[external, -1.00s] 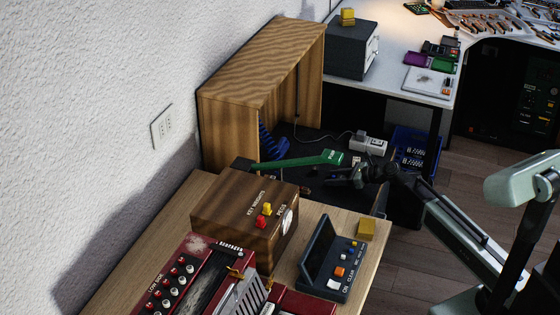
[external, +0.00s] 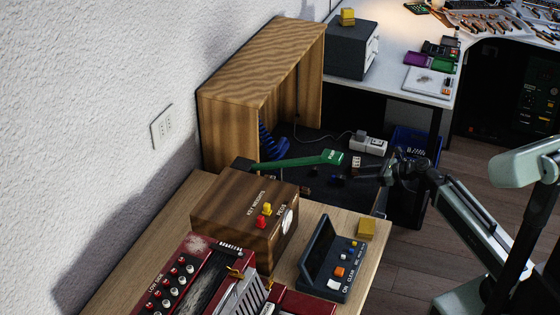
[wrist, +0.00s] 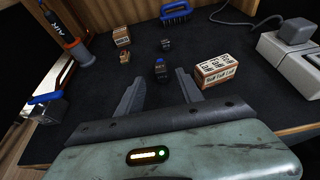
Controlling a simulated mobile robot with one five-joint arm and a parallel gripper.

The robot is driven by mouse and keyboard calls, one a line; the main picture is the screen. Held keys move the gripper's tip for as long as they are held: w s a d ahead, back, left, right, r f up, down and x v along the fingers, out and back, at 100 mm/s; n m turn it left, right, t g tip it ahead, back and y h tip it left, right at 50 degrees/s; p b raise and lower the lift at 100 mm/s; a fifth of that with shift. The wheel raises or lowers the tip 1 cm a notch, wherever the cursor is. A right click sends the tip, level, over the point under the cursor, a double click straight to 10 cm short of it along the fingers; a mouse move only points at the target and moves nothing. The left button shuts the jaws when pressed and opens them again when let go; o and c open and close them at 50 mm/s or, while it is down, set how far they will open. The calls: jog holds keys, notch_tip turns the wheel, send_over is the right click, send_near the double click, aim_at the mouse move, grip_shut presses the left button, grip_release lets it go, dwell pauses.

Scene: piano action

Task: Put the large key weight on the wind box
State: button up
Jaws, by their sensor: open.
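My gripper (wrist: 157,82) is open and empty above the dark mat; its fingers also show in the external view (external: 360,174). A small dark piece with a blue top (wrist: 160,70) stands just ahead, in line with the gap between the fingers. A similar dark piece (wrist: 167,45) stands farther off. A dark block with a blue bar (wrist: 45,108) is at the left. I cannot tell for sure which is the large key weight. A wooden box lettered "KEY WEIGHTS" and "PEGS" (external: 225,217) stands on the near table. I see no label naming the wind box.
A larger brown-and-white block (wrist: 217,69) lies right of the fingers. Small blocks (wrist: 122,36) and a blue brush (wrist: 175,12) lie farther back. A grey-white power unit (wrist: 292,60) stands at the right. A wooden cabinet (external: 275,65) borders the mat; a green lever (external: 300,160) crosses it.

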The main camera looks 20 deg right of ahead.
aim_at(341, 176)
jog(key=shift+o, duration=0.5)
jog(key=f+b, duration=0.1)
jog(key=w+f+b, duration=0.1)
jog(key=shift+w+a+f+b, duration=0.1)
jog(key=shift+a+f+b, duration=0.1)
jog(key=shift+f+b, duration=0.1)
jog(key=shift+r, duration=0.3)
jog(key=shift+x, duration=0.95)
jog(key=b+x, duration=0.1)
jog(key=x, duration=0.2)
jog(key=b+x, duration=0.1)
jog(key=x, duration=0.2)
jog(key=shift+a+r, duration=0.25)
jog(key=shift+s+r, duration=0.1)
jog(key=shift+s, duration=0.1)
grip_shut()
